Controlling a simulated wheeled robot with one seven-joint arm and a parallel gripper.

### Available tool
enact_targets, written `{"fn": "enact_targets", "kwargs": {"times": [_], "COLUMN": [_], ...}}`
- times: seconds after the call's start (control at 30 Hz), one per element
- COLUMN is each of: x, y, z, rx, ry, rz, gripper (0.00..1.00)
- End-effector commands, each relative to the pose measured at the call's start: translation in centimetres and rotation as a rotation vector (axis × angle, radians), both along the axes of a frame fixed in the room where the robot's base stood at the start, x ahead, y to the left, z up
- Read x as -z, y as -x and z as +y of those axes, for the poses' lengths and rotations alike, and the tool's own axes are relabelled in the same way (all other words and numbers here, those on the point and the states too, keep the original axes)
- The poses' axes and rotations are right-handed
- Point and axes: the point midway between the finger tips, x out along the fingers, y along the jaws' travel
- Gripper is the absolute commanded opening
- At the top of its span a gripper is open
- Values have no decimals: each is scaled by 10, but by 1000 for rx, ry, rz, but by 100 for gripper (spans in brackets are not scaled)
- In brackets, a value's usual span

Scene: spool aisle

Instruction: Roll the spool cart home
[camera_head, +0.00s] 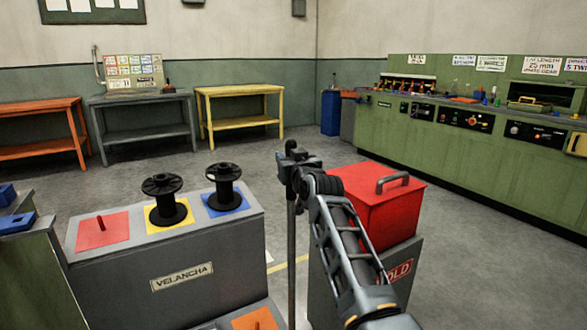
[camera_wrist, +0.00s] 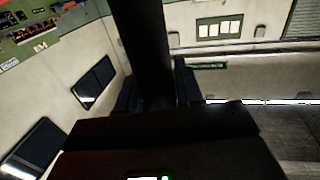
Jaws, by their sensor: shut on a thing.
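A grey unit marked VELANCHA (camera_head: 182,277) stands at the lower left; I cannot tell if it is the spool cart. It bears a red pad with a bare peg (camera_head: 101,228), a yellow pad with a black spool (camera_head: 163,185), and a blue pad with a black spool (camera_head: 224,175). My gripper (camera_head: 290,160) is shut at the top of a thin dark upright post (camera_head: 291,255) right of this unit. In the wrist view a dark bar (camera_wrist: 143,45) lies between my gripper's fingers (camera_wrist: 157,92). The post's lower end is out of view.
A red lidded box (camera_head: 375,205) on a grey stand (camera_head: 402,270) is close on the right, partly behind my arm. Orange (camera_head: 40,105), grey (camera_head: 140,100) and yellow (camera_head: 240,91) tables line the back wall. A green console (camera_head: 480,160) runs along the right. The middle floor is clear.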

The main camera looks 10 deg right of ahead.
Motion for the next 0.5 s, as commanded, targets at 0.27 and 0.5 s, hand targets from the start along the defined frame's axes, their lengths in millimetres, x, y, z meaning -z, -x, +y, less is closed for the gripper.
{"fn": "enact_targets", "kwargs": {"times": [0.27, 0.5], "x": [0, -2], "y": [-6, -7], "z": [2, 3], "rx": [0, -1], "ry": [0, 0], "rz": [0, -1], "gripper": [0, 0]}}
